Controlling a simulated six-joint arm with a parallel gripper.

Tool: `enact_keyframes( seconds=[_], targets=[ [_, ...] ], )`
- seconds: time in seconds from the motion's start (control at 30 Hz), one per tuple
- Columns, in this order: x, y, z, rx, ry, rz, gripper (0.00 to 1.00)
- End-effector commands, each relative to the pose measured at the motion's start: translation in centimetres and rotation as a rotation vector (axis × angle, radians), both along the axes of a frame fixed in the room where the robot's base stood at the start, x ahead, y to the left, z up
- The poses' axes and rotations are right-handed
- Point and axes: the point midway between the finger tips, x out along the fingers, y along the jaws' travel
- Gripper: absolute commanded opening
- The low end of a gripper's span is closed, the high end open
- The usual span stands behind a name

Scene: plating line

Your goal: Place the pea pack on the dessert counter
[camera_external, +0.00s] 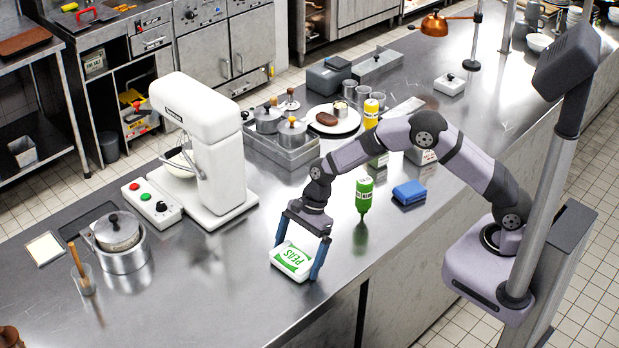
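The pea pack (292,262) is a white, flat pack with a green label reading PEAS. It is at the near part of the steel counter (215,300), and I cannot tell whether it rests on the surface or is just above it. My gripper (296,261) points down over it, with its blue fingers spread wide on two opposite sides of the pack. The fingers are very close to the pack's edges; whether they press on it cannot be made out. No surface in view is marked as the dessert counter.
A green bottle (364,194) and a blue sponge-like block (409,192) stand right of my gripper. A white mixer (205,140) and a control box (152,204) are left.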

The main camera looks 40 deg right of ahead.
Motion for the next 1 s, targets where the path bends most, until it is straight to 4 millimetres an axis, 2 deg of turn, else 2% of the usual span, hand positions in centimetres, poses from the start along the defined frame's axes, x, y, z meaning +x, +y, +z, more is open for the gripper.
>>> enact_keyframes(
  seconds=[0.17,0.37,0.8,1.0],
  targets=[
    [0.0,0.0,0.2,0.000,0.000,0.000,1.00],
    [0.1,-0.4,1.4,0.001,-0.002,0.000,1.00],
    [0.1,-3.3,8.1,0.002,-0.004,-0.002,1.00],
    [0.0,-4.2,10.4,0.000,-0.002,-0.001,1.00]
  ],
)
